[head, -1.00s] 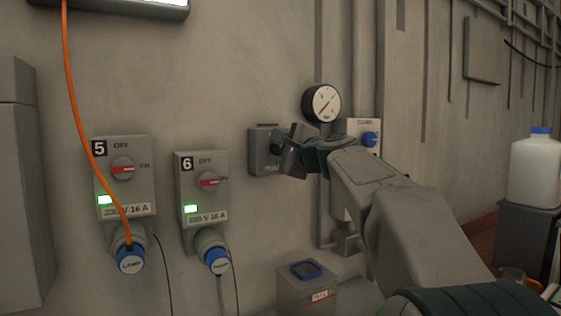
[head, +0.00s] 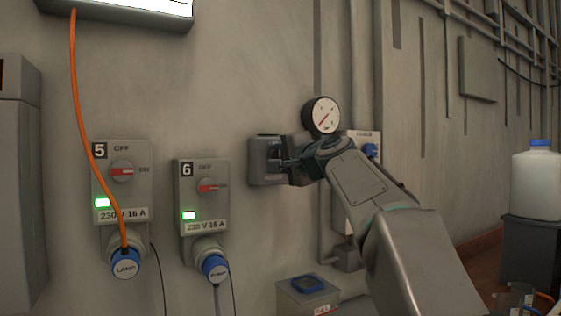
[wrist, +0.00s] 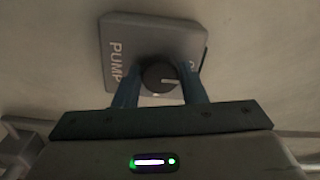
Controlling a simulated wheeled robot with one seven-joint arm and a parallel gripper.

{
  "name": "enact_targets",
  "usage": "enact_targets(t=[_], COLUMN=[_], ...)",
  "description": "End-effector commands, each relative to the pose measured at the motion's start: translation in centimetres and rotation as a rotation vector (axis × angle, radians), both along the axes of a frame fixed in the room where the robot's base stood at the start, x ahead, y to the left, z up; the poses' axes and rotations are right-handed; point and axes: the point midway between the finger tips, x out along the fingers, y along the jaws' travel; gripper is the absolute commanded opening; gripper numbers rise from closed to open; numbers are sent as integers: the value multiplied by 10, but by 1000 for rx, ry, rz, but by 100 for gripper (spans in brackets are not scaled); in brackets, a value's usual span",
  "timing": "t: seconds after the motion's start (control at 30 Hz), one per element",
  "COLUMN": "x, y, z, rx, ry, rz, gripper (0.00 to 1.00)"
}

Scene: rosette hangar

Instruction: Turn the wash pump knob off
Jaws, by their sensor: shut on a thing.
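The wash pump control is a small grey box (head: 257,174) on the wall, left of and below the round gauge. In the wrist view the box (wrist: 116,40) bears the word PUMP, with another letter partly hidden by a finger. Its round dark knob (wrist: 156,73) has a white pointer line toward the right of that view. My gripper (wrist: 163,80) has one blue finger on each side of the knob and is shut on it. In the head view my gripper (head: 284,160) is at the box's face and hides much of it.
Sockets 5 (head: 132,190) and 6 (head: 190,200), with red switches, green lights and plugs, are left of the box. The gauge (head: 321,115) is close above my wrist. A blue-knobbed box (head: 367,151) is partly behind my arm. A lidded grey box (head: 300,296) is below.

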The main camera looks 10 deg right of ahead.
Motion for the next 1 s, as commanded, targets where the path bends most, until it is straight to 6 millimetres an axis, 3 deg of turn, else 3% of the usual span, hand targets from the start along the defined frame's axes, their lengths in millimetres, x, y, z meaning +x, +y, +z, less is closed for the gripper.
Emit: enact_targets(t=[0.33, 0.37, 0.43, 0.77, 1.0], x=[0, 0, 0, -2, -31], y=[0, 0, 0, -1, -10], z=[-1, -1, -1, -1, -1], rx=[-6, -5, -5, -3, -2], ry=[2, 2, 2, 0, -2], rz=[1, 1, 1, 0, -2], gripper=[15, 40, 59, 59, 59])
